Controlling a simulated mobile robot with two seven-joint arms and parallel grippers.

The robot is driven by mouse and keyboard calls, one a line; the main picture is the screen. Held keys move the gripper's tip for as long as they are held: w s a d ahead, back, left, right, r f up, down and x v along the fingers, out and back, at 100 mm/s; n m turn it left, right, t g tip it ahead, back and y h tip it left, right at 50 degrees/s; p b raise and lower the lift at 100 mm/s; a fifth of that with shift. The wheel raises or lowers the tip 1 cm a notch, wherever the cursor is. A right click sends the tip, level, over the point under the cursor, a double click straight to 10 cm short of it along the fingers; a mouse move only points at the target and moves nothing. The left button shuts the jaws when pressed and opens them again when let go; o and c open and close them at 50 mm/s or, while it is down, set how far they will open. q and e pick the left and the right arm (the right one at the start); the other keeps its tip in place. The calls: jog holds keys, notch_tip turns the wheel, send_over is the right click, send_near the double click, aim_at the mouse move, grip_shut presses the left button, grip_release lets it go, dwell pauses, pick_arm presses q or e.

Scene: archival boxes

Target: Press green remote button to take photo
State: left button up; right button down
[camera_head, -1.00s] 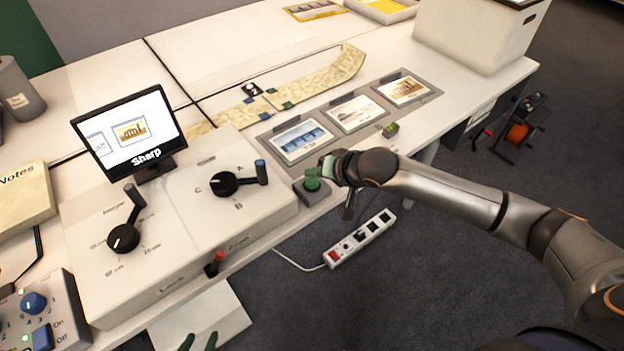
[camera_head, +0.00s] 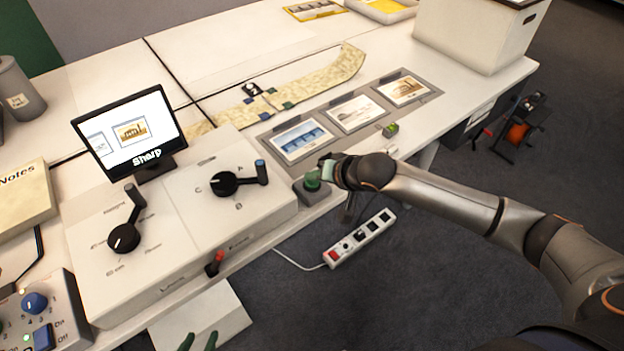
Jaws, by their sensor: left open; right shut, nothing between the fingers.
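The green button (camera_head: 312,181) sits on a small grey base (camera_head: 314,195) at the table's front edge, right of the white control box. My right gripper (camera_head: 325,172) is shut and empty, its green fingertips right at the button's upper right side; I cannot tell whether they touch or press it. My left gripper (camera_head: 198,342) is open at the bottom edge, only its green fingertips showing, far from the button. The monitor (camera_head: 127,132) shows a building picture and the word "Sharp".
The white control box (camera_head: 160,235) has black rotary levers. Three framed pictures (camera_head: 352,112) lie behind the button, with a small green-topped device (camera_head: 390,130) near them. A long map strip (camera_head: 315,83) lies further back. A power strip (camera_head: 360,239) is on the floor.

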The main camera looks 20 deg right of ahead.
aim_at(315, 185)
jog(key=shift+f, duration=0.45)
dwell(0.4)
jog(key=shift+r+p, duration=1)
jog(key=shift+p, duration=0.2)
notch_tip(315, 185, up, 5)
jog(key=p, duration=0.6)
dwell(0.4)
